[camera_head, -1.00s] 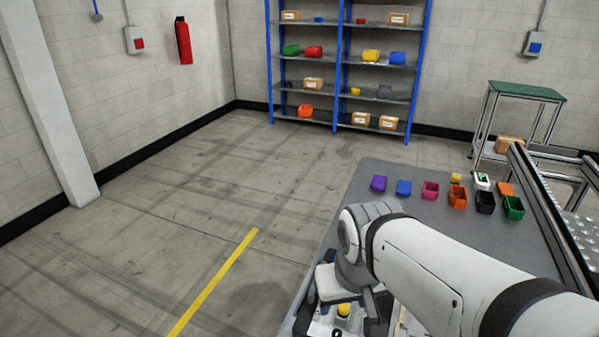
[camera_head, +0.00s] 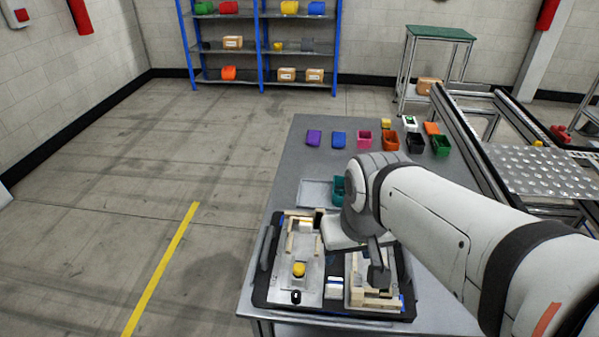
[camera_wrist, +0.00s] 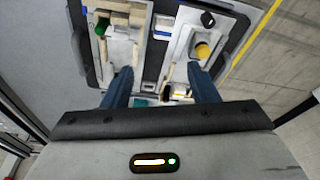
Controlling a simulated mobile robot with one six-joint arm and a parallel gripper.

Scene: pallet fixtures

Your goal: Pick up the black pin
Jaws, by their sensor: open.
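A small black piece with a light spot on top, which looks like the black pin (camera_head: 296,297), is at the front of the left metal plate (camera_head: 312,281). It also shows at the top of the wrist view (camera_wrist: 208,19). A yellow knob (camera_head: 299,269) stands just behind it on the same plate. My gripper (camera_wrist: 161,88) is open, its two blue fingers apart with nothing held between them. In the head view my gripper (camera_head: 376,258) is over the right part of the pallet, to the right of the black piece and apart from it.
The dark pallet (camera_head: 262,285) holds wooden blocks (camera_head: 374,299) and white parts. A teal bin (camera_head: 338,188) stands behind it, partly hidden by my arm. Several coloured bins stand along the table's far end.

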